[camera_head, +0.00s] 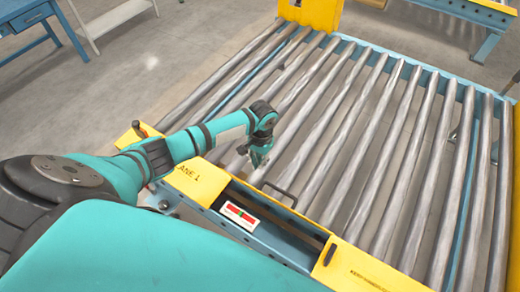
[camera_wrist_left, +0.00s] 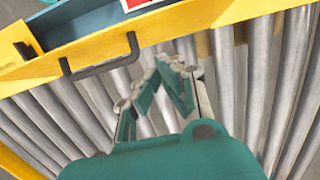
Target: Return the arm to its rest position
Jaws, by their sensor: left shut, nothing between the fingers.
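My left arm is teal and black and reaches from the left in the head view. Its left gripper (camera_head: 257,163) is over the near edge of the roller conveyor (camera_head: 364,138), close to the yellow front frame. In the left wrist view, the left gripper (camera_wrist_left: 160,68) has its fingers together with nothing between them. It is over the rollers and near a dark handle (camera_wrist_left: 101,64) on the yellow frame. The picture does not clearly show any contact. My right gripper is not in view.
The yellow frame (camera_head: 196,181) carries a label plate with a red and green mark (camera_head: 240,216) and a dark handle (camera_head: 281,193). A yellow post (camera_head: 311,12) stands at the back. A blue table (camera_head: 28,20) is at the upper left. The grey floor (camera_head: 185,62) between is clear.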

